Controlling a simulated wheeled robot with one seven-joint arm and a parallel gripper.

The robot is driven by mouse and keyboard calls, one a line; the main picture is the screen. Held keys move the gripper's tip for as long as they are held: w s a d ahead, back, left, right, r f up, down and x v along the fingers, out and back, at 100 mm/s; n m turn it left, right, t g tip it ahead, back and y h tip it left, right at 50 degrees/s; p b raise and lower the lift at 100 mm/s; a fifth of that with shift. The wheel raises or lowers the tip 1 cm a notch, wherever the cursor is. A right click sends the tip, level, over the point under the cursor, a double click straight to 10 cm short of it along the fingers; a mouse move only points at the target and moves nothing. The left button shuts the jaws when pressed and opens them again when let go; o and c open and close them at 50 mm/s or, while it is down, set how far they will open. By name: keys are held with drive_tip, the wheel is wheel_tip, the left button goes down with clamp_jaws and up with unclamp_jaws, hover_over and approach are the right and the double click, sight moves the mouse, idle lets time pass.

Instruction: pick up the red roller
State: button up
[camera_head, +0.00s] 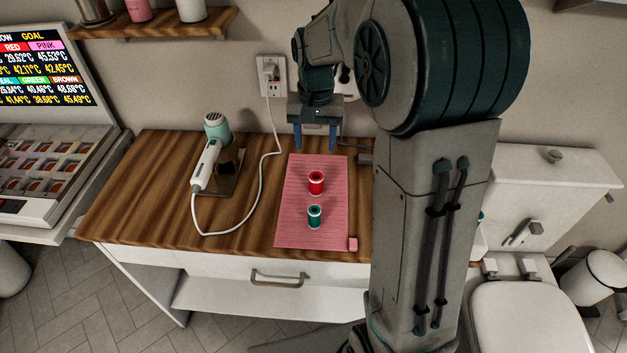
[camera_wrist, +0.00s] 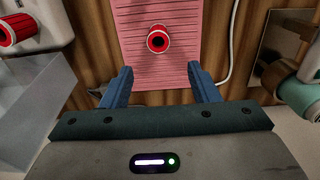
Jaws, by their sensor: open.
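The red roller (camera_head: 316,182) stands upright on the pink mat (camera_head: 296,232), just behind the teal roller (camera_head: 314,216). In the wrist view the red roller (camera_wrist: 158,40) shows at the top middle, between the lines of my two fingers and beyond their tips. My gripper (camera_head: 316,147) is at the back edge of the mat, behind the red roller, with its blue fingers apart and pointing down. In the wrist view my gripper (camera_wrist: 161,86) is open and empty, apart from the roller. The teal roller is out of the wrist view.
A hair dryer (camera_head: 208,165) rests on a stand to the left, its white cord (camera_head: 272,135) curving across the wooden table (camera_head: 140,190). A pink block (camera_head: 353,244) sits at the mat's front right corner. Another red roller (camera_wrist: 14,32) shows at the wrist view's left edge.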

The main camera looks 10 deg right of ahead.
sight(316, 181)
wheel_tip(316, 181, down, 8)
drive_tip(key=shift+w+f, duration=0.1)
drive_tip(key=shift+d+f, duration=0.1)
drive_tip(key=shift+f, duration=2.8)
drive_tip(key=c, duration=1)
